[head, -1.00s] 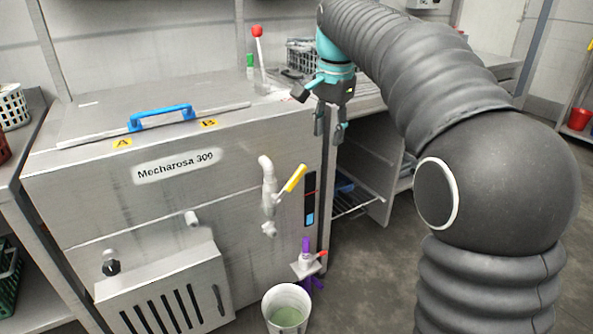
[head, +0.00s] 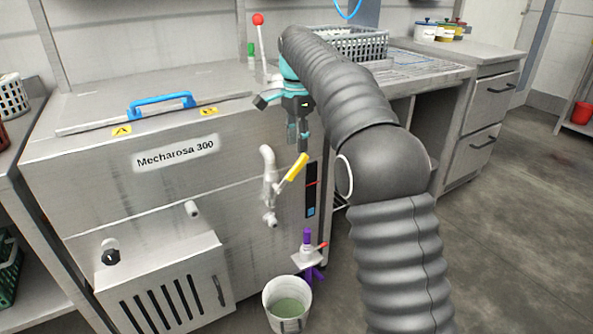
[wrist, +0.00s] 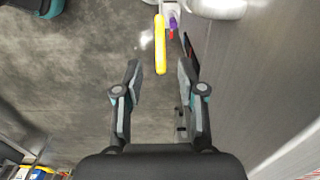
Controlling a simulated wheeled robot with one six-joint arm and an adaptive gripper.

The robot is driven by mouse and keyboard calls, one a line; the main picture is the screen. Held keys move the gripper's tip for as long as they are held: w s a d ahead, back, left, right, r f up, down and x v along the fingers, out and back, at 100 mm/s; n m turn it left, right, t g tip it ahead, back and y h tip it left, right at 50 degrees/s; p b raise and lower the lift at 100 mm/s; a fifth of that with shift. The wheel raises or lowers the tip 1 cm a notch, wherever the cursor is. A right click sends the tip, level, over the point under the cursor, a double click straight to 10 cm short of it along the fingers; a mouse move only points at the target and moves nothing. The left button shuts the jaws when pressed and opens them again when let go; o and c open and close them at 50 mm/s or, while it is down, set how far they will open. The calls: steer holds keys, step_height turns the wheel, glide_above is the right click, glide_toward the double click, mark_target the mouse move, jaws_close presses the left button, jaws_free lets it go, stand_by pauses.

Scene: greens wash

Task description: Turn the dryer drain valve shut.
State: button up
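The steel machine (head: 235,145) marked "Mecharosa 300" has a grey pipe valve (head: 269,190) on its front, with a yellow lever (head: 297,167) slanting up to the right. A second small valve (head: 307,255) with a red handle (head: 322,246) and purple parts sits lower, near the floor. I cannot tell from labels which is the dryer drain valve. My gripper (head: 298,142) points down just above the yellow lever. In the wrist view my gripper (wrist: 159,70) is open and empty, with the yellow lever (wrist: 160,45) showing between and beyond the fingertips, apparently not touching them.
A bucket (head: 287,305) with greenish liquid stands on the floor below the valves. A blue handle (head: 161,104) is on the machine's lid, and a red-knobbed lever (head: 259,40) rises behind. A grey basket (head: 358,44) sits on the counter at right.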

mark_target(297, 162)
step_height(297, 162, down, 8)
steer(key=shift+r+b, duration=0.1)
steer(key=shift+b, duration=0.7)
jaws_close()
